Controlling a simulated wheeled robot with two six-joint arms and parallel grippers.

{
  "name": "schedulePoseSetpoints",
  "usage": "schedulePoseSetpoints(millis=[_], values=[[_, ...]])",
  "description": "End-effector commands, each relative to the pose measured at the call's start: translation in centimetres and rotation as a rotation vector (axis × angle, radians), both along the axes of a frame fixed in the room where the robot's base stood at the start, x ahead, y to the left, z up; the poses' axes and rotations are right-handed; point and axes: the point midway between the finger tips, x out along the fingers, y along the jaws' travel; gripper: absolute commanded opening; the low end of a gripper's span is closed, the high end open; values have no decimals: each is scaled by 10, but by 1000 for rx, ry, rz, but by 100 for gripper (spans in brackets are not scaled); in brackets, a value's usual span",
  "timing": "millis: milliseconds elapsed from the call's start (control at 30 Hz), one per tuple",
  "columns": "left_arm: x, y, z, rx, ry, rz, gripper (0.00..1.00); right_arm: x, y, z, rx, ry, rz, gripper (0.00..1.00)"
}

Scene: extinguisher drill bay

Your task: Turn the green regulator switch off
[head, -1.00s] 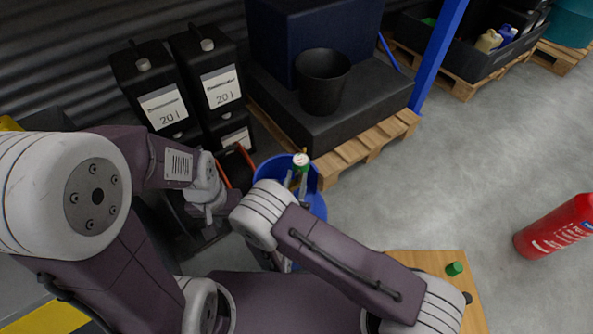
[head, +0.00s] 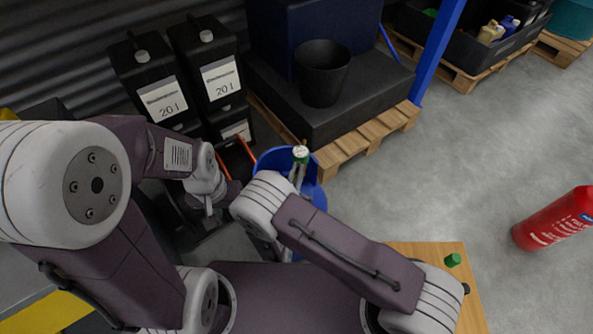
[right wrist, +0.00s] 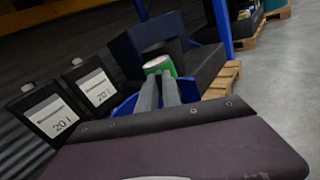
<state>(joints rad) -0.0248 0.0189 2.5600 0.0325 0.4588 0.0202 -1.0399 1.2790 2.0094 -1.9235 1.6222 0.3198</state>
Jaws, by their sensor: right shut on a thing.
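A green knob with a pale round top (head: 300,154) is at the tips of my right gripper (head: 297,175), above the blue bin. The right gripper is shut on it. In the right wrist view the green knob (right wrist: 158,65) shows at the far end of the two fingers (right wrist: 160,92). I cannot tell its switch position. My left gripper (head: 208,207) hangs at the left, apart from the knob; its jaw opening is not clear. A second small green piece (head: 453,260) lies on a wooden surface at the lower right.
A blue bin (head: 318,192) stands below the right gripper. Black canisters (head: 160,90) are behind the left arm. A black bucket (head: 322,72) stands on a dark block on a wooden pallet (head: 368,143). A red extinguisher (head: 553,220) is at the right. Grey floor is clear between.

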Motion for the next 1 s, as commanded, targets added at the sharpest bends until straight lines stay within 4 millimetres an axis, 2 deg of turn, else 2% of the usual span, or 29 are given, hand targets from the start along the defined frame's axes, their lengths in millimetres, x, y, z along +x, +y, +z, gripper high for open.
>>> schedulePoseSetpoints(millis=[1000], values=[[0, 0, 4, 0, 0, 0, 36, 0, -3, -3, 940, -165, 0, 0]])
